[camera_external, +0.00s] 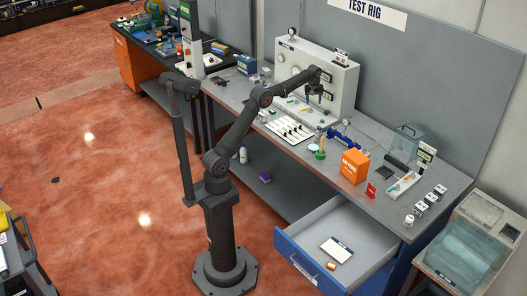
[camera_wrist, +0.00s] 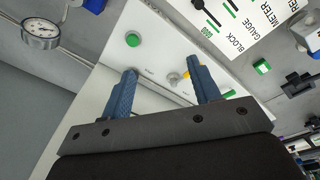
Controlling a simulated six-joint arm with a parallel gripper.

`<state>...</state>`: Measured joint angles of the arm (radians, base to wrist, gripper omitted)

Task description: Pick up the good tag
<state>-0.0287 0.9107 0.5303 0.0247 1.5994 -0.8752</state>
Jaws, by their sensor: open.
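My gripper (camera_external: 314,93) is open in front of the white test rig panel (camera_external: 345,82), above the bench. In the wrist view its two blue fingers (camera_wrist: 160,80) stand apart, with nothing seen held between them. I cannot pick out the good tag for certain. A red tag-like piece (camera_external: 370,190) stands on the bench, right of the gripper and near the front edge. The wrist view shows a small green-topped piece (camera_wrist: 262,67) right of the fingers and a green strip (camera_wrist: 229,94) beside the right finger; I cannot read any words on them.
A white board (camera_external: 288,128) with dark marks lies on the bench. An orange box (camera_external: 354,166) and a white tray (camera_external: 403,185) stand to the right. The blue drawer (camera_external: 305,266) below is open. A round dial gauge (camera_wrist: 40,33) and a green button (camera_wrist: 133,39) show in the wrist view.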

